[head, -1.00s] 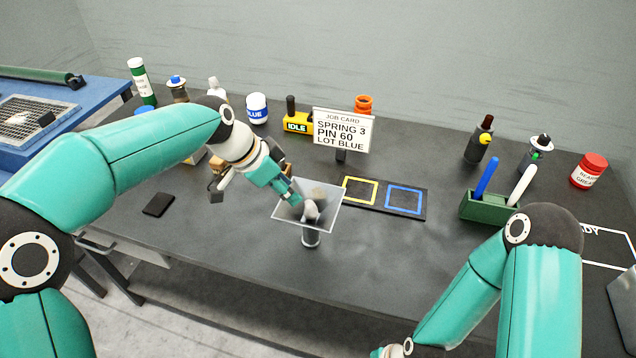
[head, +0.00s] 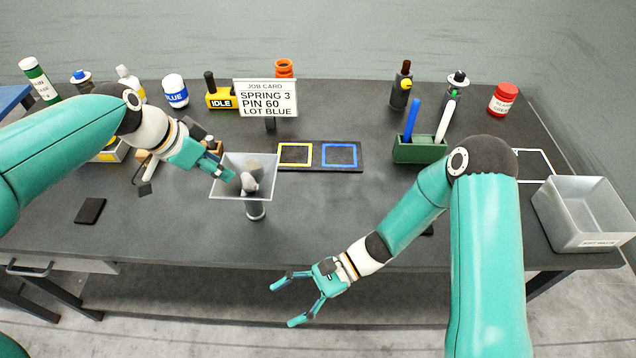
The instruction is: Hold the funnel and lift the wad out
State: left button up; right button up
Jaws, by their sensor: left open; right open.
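The clear, square-mouthed funnel (head: 266,187) stands on a grey stem near the bench's front middle. A pale grey wad (head: 249,182) shows inside its mouth; a second greyish patch shows just behind it. My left gripper (head: 224,168) is open at the funnel's left rim, with its fingers reaching toward the mouth. Whether it touches the wall I cannot tell. My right gripper (head: 282,304) is open and empty, in front of the bench's front edge and below the funnel in the picture.
A job card (head: 267,98) stands behind the funnel. A black tray with yellow and blue squares (head: 320,167) lies to its right, then a green pen holder (head: 419,150). A grey bin (head: 584,240) stands at the right end. Bench right of the funnel is mostly clear.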

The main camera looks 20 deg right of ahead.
aim_at(252, 202)
jog(key=w+d+r+m+t, duration=0.1)
jog(key=w, duration=0.3)
jog(key=w+d+r+m+t, duration=0.1)
jog(key=w+d+r, duration=0.1)
jog(key=w, duration=0.3)
jog(key=w+d+r+m+t, duration=0.1)
jog(key=w+d+r, duration=0.1)
jog(key=w, duration=0.2)
jog(key=shift+w+d, duration=0.25)
jog(key=shift+w, duration=0.15)
jog(key=w+d+r+m+t+h, duration=0.1)
jog(key=w+d+r+m+t, duration=0.15)
jog(key=w+d+r, duration=0.45)
jog(key=shift+g, duration=0.25)
jog(key=x, duration=0.6)
jog(key=f+x, duration=0.1)
jog(key=x, duration=0.5)
jog(key=d+f+x, duration=0.1)
jog(key=x, duration=0.5)
jog(key=shift+w+f, duration=0.2)
jog(key=shift+w, duration=0.25)
grip_shut()
